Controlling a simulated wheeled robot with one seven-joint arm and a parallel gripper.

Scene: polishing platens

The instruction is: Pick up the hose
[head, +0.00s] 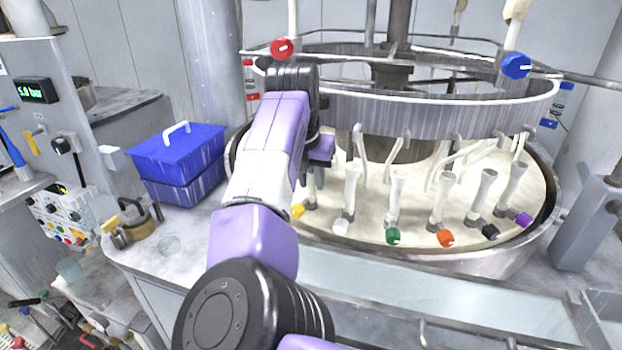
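Several pale, thin hoses hang from the grey ring (430,108) into the round basin, and one of them (445,168) curves down near the middle. I cannot tell which one is the task's hose. My arm reaches up and forward across the left part of the basin. A purple part near its end (320,149) hangs beside the ring's left front. My gripper's fingers are not clearly seen there, so I cannot tell whether they are open or shut, or whether they touch anything.
White upright nozzles (396,195) with coloured knobs stand along the basin's front (470,262). Red (281,47) and blue (516,66) knobs sit above the ring. A blue lidded box (178,152) and a brass-coloured fitting (137,228) stand on the left counter (172,268).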

